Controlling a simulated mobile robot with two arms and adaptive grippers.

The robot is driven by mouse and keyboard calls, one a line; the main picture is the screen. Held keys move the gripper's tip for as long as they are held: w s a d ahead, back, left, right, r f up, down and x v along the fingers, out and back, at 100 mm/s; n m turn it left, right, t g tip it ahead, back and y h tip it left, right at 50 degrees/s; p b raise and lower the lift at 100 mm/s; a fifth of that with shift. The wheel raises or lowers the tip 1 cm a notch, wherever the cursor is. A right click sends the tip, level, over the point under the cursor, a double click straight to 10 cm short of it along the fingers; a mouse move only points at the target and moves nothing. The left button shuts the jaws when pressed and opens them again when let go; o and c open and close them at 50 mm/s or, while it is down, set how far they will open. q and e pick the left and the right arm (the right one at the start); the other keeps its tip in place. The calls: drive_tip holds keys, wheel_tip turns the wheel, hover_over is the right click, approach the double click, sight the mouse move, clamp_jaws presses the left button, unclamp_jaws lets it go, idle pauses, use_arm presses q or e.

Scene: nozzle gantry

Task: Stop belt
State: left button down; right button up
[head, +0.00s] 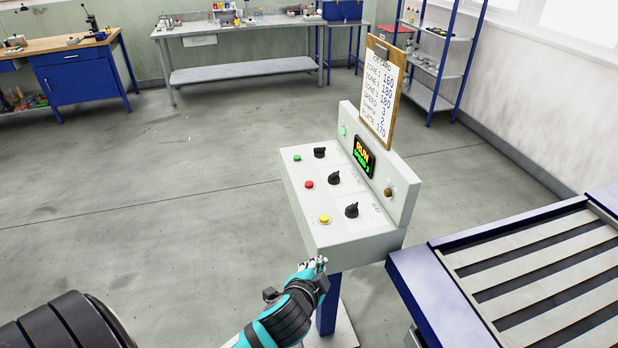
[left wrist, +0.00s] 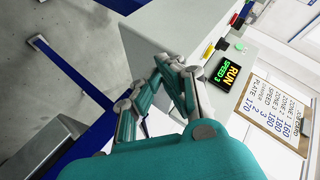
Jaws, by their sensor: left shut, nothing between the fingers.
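The control console (head: 345,235) stands on a blue post in the middle of the head view. Its top has a green button (head: 297,158), a red button (head: 309,184), a yellow button (head: 324,218) and three black knobs. The display (head: 363,157) reads RUN and SPEED 3; it also shows in the left wrist view (left wrist: 231,73). My left gripper (head: 316,263) is shut and empty, in front of and below the console's near edge. In the left wrist view its fingertips (left wrist: 168,62) are close to the console's side; contact cannot be told. My right gripper is out of view.
A slatted conveyor (head: 449,303) with a blue frame stands right of the console. A clipboard job card (head: 380,90) rises above the console's back panel. Workbenches (head: 240,72) and a shelf rack (head: 432,97) stand at the back. The floor left of the console is clear.

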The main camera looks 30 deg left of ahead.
use_arm(q)
drive_tip(key=w+d+r+m+t+h, duration=0.3)
drive_tip(key=w+r+m+t+h, duration=0.1)
drive_tip(key=w+r+m, duration=0.4)
drive_tip(key=w+d+r+m+t+h, duration=0.2)
drive_tip(key=w+r+m+t+h, duration=0.15)
drive_tip(key=w+r+m, duration=0.4)
drive_tip(key=m+g+y, duration=0.4)
drive_tip(key=m+g, duration=0.6)
drive_tip(key=m, duration=1.3)
hover_over(311, 184)
drive_tip(key=shift+w+f+h+p, duration=0.1)
drive_tip(key=shift+f+h+p, duration=0.15)
drive_tip(key=shift+f+p, duration=0.15)
drive_tip(key=shift+f, duration=0.1)
drive_tip(key=shift+f+b, duration=2.5)
drive_tip(key=shift+f, duration=1.75)
